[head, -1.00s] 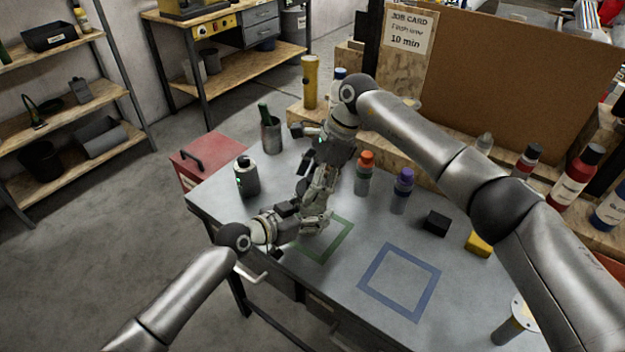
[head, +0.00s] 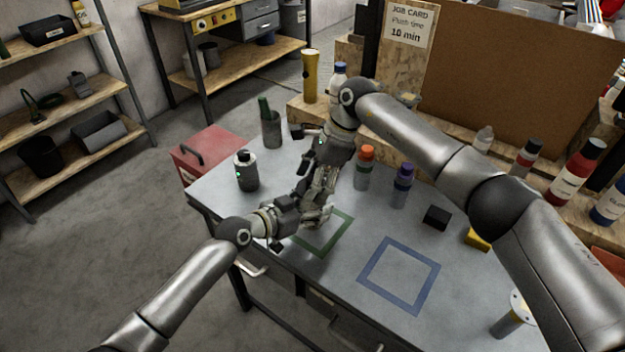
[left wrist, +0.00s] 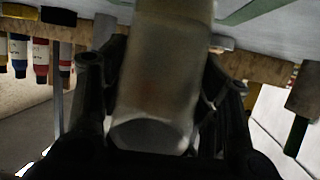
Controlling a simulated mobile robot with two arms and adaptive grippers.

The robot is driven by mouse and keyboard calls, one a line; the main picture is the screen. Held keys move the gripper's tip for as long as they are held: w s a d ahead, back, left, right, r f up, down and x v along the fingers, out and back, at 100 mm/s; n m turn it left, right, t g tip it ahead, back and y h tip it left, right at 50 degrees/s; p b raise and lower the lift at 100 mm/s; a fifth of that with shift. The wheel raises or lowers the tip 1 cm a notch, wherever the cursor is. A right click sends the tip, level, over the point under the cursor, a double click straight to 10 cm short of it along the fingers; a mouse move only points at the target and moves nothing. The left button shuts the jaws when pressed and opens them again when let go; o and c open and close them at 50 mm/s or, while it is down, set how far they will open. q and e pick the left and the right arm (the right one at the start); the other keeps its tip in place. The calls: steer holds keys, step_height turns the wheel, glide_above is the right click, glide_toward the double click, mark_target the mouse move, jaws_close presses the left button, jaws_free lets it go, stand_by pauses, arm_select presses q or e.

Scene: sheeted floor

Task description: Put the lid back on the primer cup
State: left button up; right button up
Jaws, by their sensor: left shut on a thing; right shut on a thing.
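In the left wrist view a frosted, translucent primer cup (left wrist: 158,85) stands between the dark fingers of my left gripper (left wrist: 165,100), which is shut on it. That view is upside down. In the head view my left gripper (head: 308,213) is low over the green square outline, and the cup is mostly hidden there by the fingers. My right gripper (head: 318,190) comes down from above, close to the left one. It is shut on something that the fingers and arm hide. I cannot make out the lid clearly.
A dark grey bottle (head: 247,172) and a holder with a green thing (head: 271,128) stand at the left. An orange-capped bottle (head: 364,168) and a purple-capped bottle (head: 401,186) stand right of the grippers. The blue square (head: 400,275) is empty. A black block (head: 436,217) lies beyond it.

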steer(key=shift+f, duration=0.45)
steer(key=o, duration=0.8)
steer(key=v, duration=1.2)
steer(key=shift+a, duration=0.1)
arm_select(q)
steer(key=o, duration=1.5)
arm_select(e)
steer(key=shift+w, duration=0.1)
arm_select(q)
steer(key=v, duration=1.2)
